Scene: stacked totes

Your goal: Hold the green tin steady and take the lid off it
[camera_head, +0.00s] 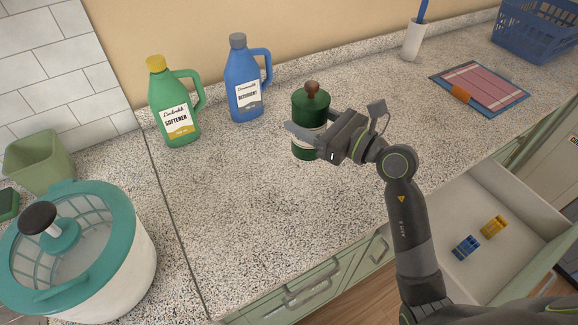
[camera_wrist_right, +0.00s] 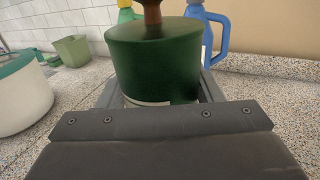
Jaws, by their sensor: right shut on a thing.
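The green tin (camera_head: 306,146) stands upright on the speckled counter in the head view. Its dark green lid (camera_head: 311,100) with a brown knob (camera_head: 312,87) sits on top. My right gripper (camera_head: 309,131) comes in from the right and is shut on the tin's body, below the lid. In the right wrist view the lid (camera_wrist_right: 155,62) fills the middle, with a pale band of the tin (camera_wrist_right: 146,102) below it between the fingers. The gripper's body hides the lower part of the tin there. My left gripper is not in view.
A green softener bottle (camera_head: 174,107) and a blue detergent bottle (camera_head: 242,85) stand behind, to the left. A teal-lidded white tub (camera_head: 118,262) is at the left. An open drawer (camera_head: 520,215) with clips juts out at right. The counter's front middle is clear.

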